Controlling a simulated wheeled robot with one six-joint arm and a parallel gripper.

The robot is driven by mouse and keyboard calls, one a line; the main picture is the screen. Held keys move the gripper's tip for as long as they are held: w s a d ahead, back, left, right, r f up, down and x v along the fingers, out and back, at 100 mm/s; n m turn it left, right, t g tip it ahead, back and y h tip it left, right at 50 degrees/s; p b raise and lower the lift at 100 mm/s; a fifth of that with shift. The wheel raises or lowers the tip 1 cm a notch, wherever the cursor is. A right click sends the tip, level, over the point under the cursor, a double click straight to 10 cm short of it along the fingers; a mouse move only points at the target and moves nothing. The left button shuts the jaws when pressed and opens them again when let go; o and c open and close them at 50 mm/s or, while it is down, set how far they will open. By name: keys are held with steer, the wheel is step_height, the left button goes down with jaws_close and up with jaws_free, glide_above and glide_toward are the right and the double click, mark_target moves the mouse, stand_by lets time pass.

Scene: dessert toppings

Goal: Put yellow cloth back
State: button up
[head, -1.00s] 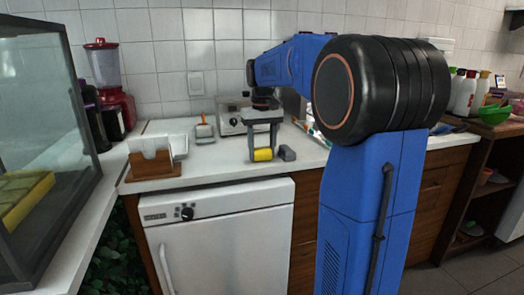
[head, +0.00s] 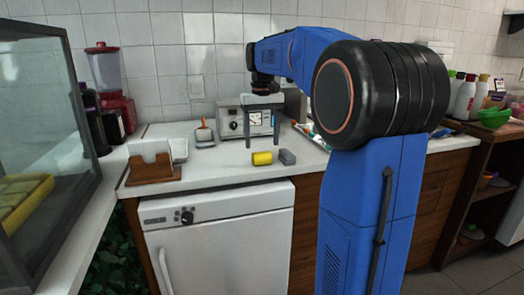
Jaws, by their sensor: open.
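The yellow cloth (head: 262,158) looks like a small rolled bundle. It lies on the white counter near its front edge, above the right part of the white appliance. My gripper (head: 262,145) is open and empty. Its two fingers point down, a little above and behind the cloth, apart from it. A small grey block (head: 287,157) lies just to the right of the cloth.
A wooden napkin holder (head: 152,169) stands left on the counter (head: 215,168). A silver toaster-like machine (head: 230,121) stands behind my gripper. A glass case (head: 50,130) fills the left edge. The counter between napkin holder and cloth is clear.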

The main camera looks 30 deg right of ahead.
mark_target(262, 153)
step_height(262, 153, up, 6)
steer(key=s+a+f+n+t, duration=0.1)
steer(key=s+a+f, duration=0.35)
steer(key=s, duration=0.25)
steer(key=s+a+f+n+t, duration=0.1)
steer(key=s+a+f, duration=0.2)
steer(key=s+a, duration=0.4)
steer(key=s+a+f+n+t, duration=0.1)
steer(key=s+a+f, duration=0.3)
steer(key=s+f, duration=1.2)
steer(key=shift+f+t, duration=0.65)
steer(key=shift+t, duration=0.25)
steer(key=shift+a, duration=0.1)
